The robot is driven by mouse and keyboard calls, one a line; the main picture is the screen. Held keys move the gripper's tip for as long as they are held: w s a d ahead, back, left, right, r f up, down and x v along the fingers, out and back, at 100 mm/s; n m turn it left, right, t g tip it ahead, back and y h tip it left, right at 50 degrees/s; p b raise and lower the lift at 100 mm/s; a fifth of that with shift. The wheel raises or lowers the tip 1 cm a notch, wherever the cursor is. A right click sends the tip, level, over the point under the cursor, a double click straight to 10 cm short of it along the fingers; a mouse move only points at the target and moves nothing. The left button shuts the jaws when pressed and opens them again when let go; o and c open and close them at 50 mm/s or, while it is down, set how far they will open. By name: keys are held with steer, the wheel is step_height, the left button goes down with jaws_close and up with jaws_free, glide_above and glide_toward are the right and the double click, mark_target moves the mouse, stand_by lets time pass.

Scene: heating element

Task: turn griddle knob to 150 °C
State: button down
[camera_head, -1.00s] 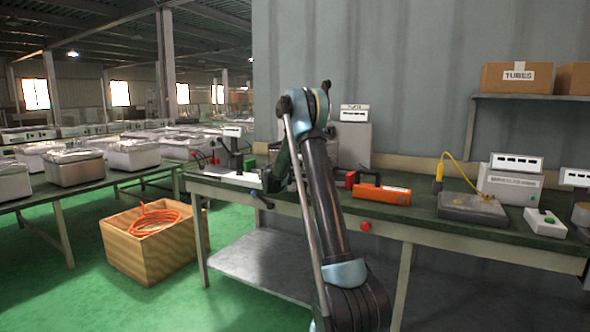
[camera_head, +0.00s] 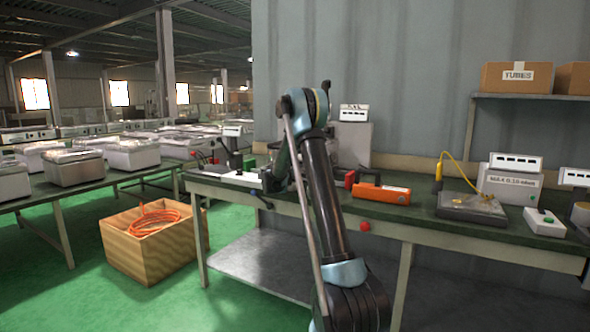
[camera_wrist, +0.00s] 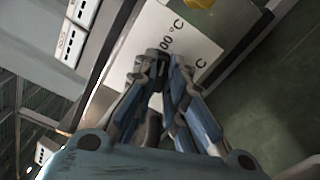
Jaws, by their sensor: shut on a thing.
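In the wrist view, a white panel (camera_wrist: 180,22) with printed "°C" marks lies tilted in front of my gripper. One mark ends in "00 °C" beside the fingertips, and another "°C" is right of them. My gripper (camera_wrist: 165,68) has its blue-grey fingers closed together at the panel, shut on the griddle knob. The fingers hide nearly all of the knob, so its pointer and setting cannot be read. In the head view my arm hides the gripper and the knob.
The wrist view shows white digital displays (camera_wrist: 72,32) at upper left and a yellow part at the top edge.

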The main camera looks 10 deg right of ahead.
steer(key=m, duration=0.5)
steer(key=shift+s+d+f+m, duration=0.1)
steer(key=shift+s+f+m, duration=0.1)
steer(key=shift+m, duration=0.1)
steer(key=shift+w+m, duration=0.1)
steer(key=shift+m, duration=2)
steer(key=c, duration=1.6)
jaws_free()
steer(key=shift+w+f, duration=0.1)
steer(key=shift+f, duration=0.05)
steer(key=shift+c, duration=0.2)
steer(key=v, duration=1.2)
